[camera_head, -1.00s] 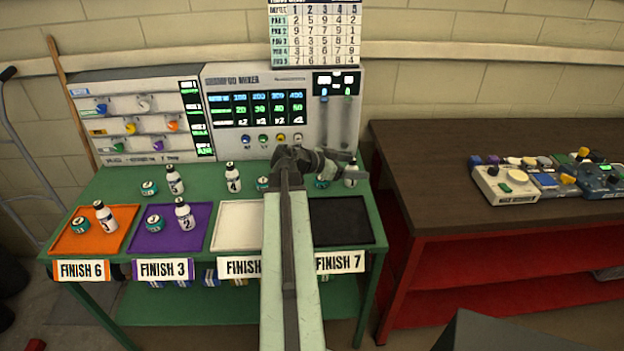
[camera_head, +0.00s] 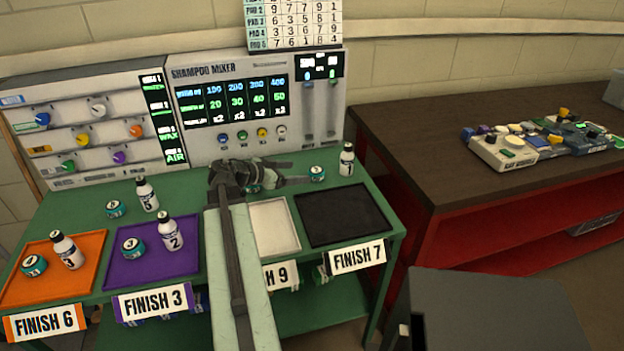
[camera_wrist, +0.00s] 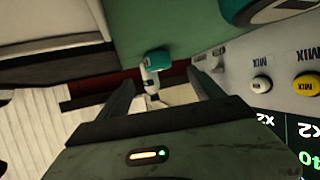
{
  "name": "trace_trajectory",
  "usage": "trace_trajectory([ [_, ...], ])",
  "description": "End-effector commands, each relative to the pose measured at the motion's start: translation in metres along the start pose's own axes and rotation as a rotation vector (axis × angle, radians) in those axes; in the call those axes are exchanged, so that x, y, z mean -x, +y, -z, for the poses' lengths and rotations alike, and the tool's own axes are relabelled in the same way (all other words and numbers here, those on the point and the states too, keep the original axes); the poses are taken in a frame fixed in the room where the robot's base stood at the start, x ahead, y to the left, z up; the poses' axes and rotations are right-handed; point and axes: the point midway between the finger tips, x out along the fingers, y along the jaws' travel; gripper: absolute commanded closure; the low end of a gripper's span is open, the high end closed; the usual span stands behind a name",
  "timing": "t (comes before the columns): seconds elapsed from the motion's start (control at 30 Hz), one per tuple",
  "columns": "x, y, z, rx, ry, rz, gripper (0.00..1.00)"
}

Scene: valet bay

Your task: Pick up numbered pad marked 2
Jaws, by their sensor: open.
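Several round teal pads with white tops stand on the green table: one on the orange tray (camera_head: 34,265), one on the purple tray (camera_head: 132,248), one behind the trays (camera_head: 116,209), one mostly hidden behind my gripper, and a back-right pad (camera_head: 317,173). I cannot read their numbers surely. My gripper (camera_head: 292,172) is open and empty, its fingers pointing right toward the back-right pad and apart from it. In the wrist view that pad (camera_wrist: 157,60) shows beyond the fingers, between them. A larger, nearer teal pad (camera_wrist: 262,8) is cut off at the top right.
White bottles stand by the pads, one (camera_head: 347,160) just past the back-right pad. The shampoo mixer (camera_head: 260,105) walls off the table's back. A black tray (camera_head: 345,215) lies in front of the back-right pad. A brown bench (camera_head: 430,150) stands at right.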

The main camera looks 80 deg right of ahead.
Motion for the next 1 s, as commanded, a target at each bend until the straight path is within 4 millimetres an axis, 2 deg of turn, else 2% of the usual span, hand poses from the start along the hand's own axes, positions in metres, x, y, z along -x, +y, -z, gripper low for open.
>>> trace_trajectory([
  [0.2, -0.026, 0.002, -0.001, -0.003, 0.000, -0.006, 0.24],
  [0.43, -0.038, 0.003, -0.001, -0.003, 0.000, -0.006, 0.24],
  [0.67, -0.078, 0.004, -0.004, -0.003, 0.000, -0.008, 0.24],
  [0.9, -0.081, 0.005, -0.001, -0.003, 0.000, -0.006, 0.24],
  [1.0, -0.081, 0.005, -0.001, -0.003, 0.000, -0.006, 0.52],
])
